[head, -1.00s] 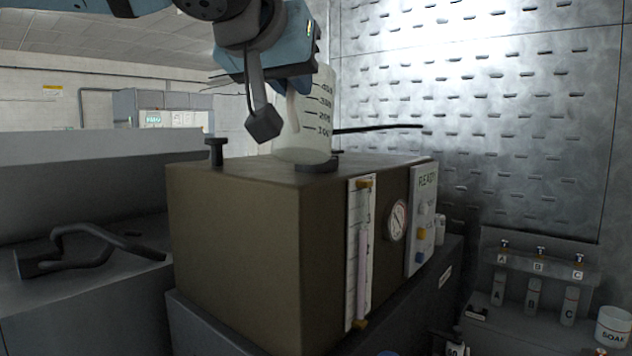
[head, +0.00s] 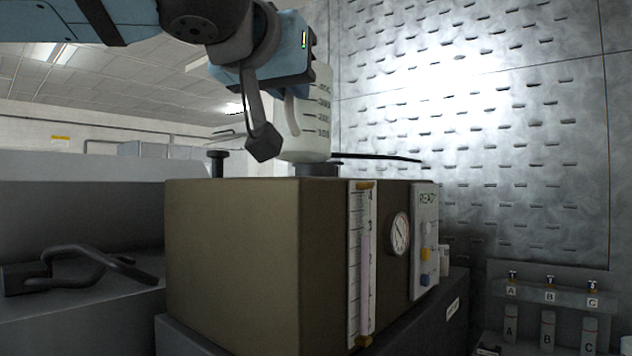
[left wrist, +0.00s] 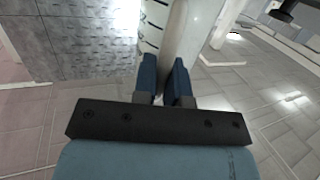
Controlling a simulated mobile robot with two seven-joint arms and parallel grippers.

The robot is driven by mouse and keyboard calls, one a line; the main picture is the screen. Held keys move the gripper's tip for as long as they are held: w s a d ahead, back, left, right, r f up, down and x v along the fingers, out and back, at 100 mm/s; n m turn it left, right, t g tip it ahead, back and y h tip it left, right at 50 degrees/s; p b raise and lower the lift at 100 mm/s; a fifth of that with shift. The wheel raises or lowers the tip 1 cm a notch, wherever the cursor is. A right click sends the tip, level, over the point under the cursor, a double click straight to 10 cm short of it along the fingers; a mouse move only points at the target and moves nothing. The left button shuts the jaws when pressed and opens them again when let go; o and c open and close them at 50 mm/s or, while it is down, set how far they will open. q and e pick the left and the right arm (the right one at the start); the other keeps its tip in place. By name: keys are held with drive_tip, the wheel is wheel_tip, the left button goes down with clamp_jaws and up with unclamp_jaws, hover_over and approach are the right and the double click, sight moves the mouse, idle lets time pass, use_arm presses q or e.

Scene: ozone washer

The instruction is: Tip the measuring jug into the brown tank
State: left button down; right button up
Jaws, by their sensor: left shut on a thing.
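The white measuring jug (head: 312,127) with black graduation marks is upright above the brown tank (head: 235,262), over a dark round fitting (head: 317,170) on its top. I cannot tell whether the jug touches that fitting. My left gripper (head: 291,108) is shut on the jug's handle, and the arm hides the jug's upper part. In the left wrist view the two blue fingers (left wrist: 163,82) close on the pale handle (left wrist: 185,35), with the marked jug wall beside it. The jug's contents are hidden. My right gripper is not in view.
The tank's front has a sight tube (head: 361,262), a round gauge (head: 400,233) and a READY panel (head: 425,245). A black knob (head: 217,162) stands on its top left. Bottles A, B and C (head: 548,330) stand on a rack at right.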

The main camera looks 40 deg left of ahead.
use_arm(q)
drive_tip(key=shift+s+f+b, duration=0.15)
drive_tip(key=shift+f+b, duration=0.4)
drive_tip(key=shift+b, duration=0.05)
drive_tip(key=shift+d+r+t, duration=0.1)
drive_tip(key=shift+t, duration=0.2)
drive_tip(key=shift+s+d+t+b, duration=0.1)
drive_tip(key=shift+s+t+b, duration=0.25)
drive_tip(key=shift+b, duration=0.8)
wheel_tip(320, 180, up, 5)
drive_tip(key=p, duration=0.3)
drive_tip(key=shift+r+p, duration=0.2)
drive_tip(key=shift+p, duration=0.1)
drive_tip(key=shift+f, duration=0.1)
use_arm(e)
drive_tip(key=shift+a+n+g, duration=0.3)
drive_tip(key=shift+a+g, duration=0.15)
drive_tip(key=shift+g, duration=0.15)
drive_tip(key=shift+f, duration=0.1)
